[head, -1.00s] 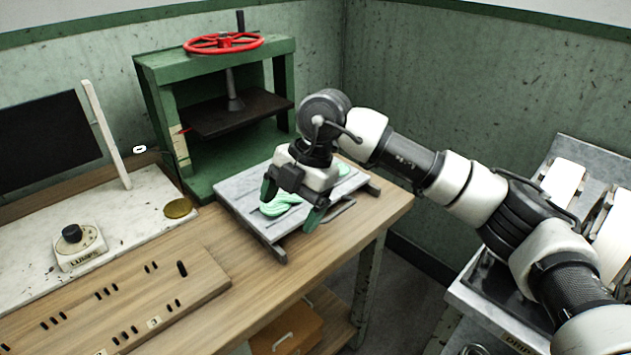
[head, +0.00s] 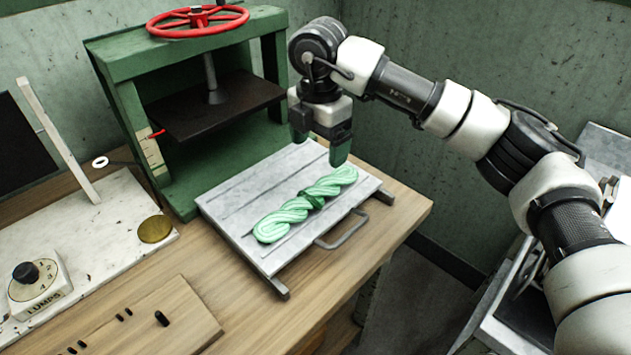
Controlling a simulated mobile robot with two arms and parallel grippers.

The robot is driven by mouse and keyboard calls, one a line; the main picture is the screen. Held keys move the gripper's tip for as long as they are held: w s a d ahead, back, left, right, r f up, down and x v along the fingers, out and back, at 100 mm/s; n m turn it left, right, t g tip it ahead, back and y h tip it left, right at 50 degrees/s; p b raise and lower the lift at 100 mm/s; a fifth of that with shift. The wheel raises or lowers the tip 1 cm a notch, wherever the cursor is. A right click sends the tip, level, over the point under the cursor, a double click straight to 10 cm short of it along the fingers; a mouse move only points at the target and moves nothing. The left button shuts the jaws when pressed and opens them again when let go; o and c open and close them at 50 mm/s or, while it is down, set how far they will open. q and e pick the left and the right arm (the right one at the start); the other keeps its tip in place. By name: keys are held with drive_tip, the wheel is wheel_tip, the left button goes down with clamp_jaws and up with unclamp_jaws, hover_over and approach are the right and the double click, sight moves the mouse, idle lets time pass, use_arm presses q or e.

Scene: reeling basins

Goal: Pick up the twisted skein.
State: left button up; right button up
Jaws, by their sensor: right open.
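The twisted skein (head: 290,217) is pale green with a darker green band around its middle. It lies diagonally on a grey metal tray (head: 234,206) on the wooden table. My right gripper (head: 320,155) is open and empty, above the far part of the tray. Its fingers point down, and one green fingertip appears close to the skein's far end in the picture. The skein is almost wholly visible. My left gripper is not in view.
A green press (head: 118,58) with a red handwheel (head: 198,20) stands behind the tray. A dial box (head: 40,285) and a brass disc (head: 155,229) sit at the left. A slotted wooden board (head: 165,325) lies in front. The tray has a handle (head: 342,229) at its right side.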

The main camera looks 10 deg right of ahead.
sight(322, 186)
drive_tip(key=f, duration=0.2)
drive_tip(key=s+f, duration=0.1)
drive_tip(key=shift+f, duration=0.35)
drive_tip(key=shift+w+f, duration=0.15)
drive_tip(key=shift+f, duration=0.45)
drive_tip(key=f, duration=0.4)
drive_tip(key=shift+d+f+p, duration=0.2)
drive_tip(key=shift+f+p, duration=0.05)
drive_tip(key=shift+p, duration=0.15)
drive_tip(key=c, duration=1)
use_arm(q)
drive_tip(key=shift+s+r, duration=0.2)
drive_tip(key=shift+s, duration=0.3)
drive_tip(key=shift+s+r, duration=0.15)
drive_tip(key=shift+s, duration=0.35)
use_arm(e)
drive_tip(key=shift+c, duration=0.2)
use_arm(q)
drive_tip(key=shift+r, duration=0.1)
use_arm(e)
drive_tip(key=shift+r, duration=0.2)
